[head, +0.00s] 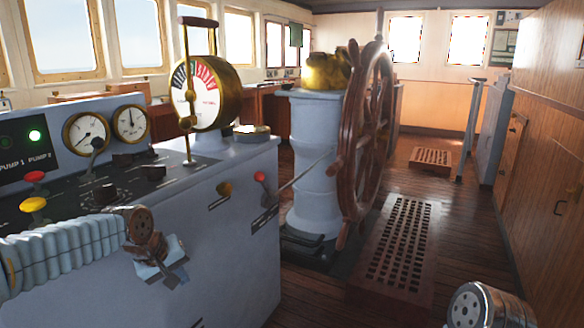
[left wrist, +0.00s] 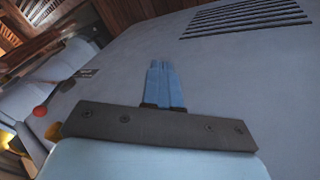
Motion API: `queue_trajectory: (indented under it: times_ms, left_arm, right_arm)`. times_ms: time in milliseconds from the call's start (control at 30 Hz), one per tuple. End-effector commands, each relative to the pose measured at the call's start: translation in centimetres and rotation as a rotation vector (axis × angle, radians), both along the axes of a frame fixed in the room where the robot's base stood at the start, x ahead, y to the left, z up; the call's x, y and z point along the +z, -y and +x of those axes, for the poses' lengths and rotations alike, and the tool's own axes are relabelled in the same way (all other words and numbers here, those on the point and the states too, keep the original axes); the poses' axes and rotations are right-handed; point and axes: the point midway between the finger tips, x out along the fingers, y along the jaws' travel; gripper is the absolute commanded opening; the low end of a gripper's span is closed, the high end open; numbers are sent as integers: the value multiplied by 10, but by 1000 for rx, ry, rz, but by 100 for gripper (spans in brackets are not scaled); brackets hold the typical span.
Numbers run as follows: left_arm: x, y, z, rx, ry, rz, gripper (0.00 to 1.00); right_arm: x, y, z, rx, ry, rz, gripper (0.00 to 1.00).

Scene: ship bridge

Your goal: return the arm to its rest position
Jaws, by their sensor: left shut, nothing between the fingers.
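My left arm comes in from the left in the head view, in front of the grey console (head: 230,240). My left gripper (head: 176,278) is shut and empty beside the console's front face. In the left wrist view its blue fingers (left wrist: 164,84) are together, with the plain grey console panel (left wrist: 240,80) behind them. Part of my right arm shows at the bottom right of the head view; its gripper is out of view.
The console carries gauges (head: 86,134), a telegraph dial (head: 207,95), a yellow knob (head: 33,204) and a red-knobbed lever (head: 260,177). A wooden wheel (head: 350,130) stands beyond, by a floor grating (head: 398,245).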

Motion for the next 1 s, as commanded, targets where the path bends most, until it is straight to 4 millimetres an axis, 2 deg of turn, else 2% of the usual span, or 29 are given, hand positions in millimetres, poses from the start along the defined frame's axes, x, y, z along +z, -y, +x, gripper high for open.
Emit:
queue_trajectory:
  times_ms: [33, 133, 233, 300, 367, 400, 500, 600, 700, 800, 1000]
  left_arm:
    - [-46, 17, 0, -55, -37, -20, 0]
    - [-128, 50, -9, -152, -75, -60, 0]
    - [-206, 82, -35, -234, -113, -95, 0]
    - [-257, 102, -64, -282, -142, -115, 0]
    - [-296, 117, -95, -319, -166, -125, 0]
    - [-318, 125, -116, -342, -182, -128, 0]
    - [-360, 138, -170, -388, -219, -122, 0]
    - [-384, 143, -213, -423, -247, -106, 0]
    - [-395, 144, -239, -444, -262, -90, 0]
    - [-399, 144, -249, -454, -266, -83, 0]
    - [-399, 144, -249, -454, -264, -81, 0]
  right_arm:
    - [0, 0, 0, 0, 0, 0, 43]
    - [0, 0, 0, 0, 0, 0, 43]
    - [0, 0, 0, 0, 0, 0, 43]
    - [0, 0, 0, 0, 0, 0, 43]
    - [0, 0, 0, 0, 0, 0, 43]
    - [0, 0, 0, 0, 0, 0, 43]
    - [0, 0, 0, 0, 0, 0, 43]
    - [0, 0, 0, 0, 0, 0, 43]
    - [0, 0, 0, 0, 0, 0, 43]
    - [0, 0, 0, 0, 0, 0, 43]
    - [0, 0, 0, 0, 0, 0, 43]
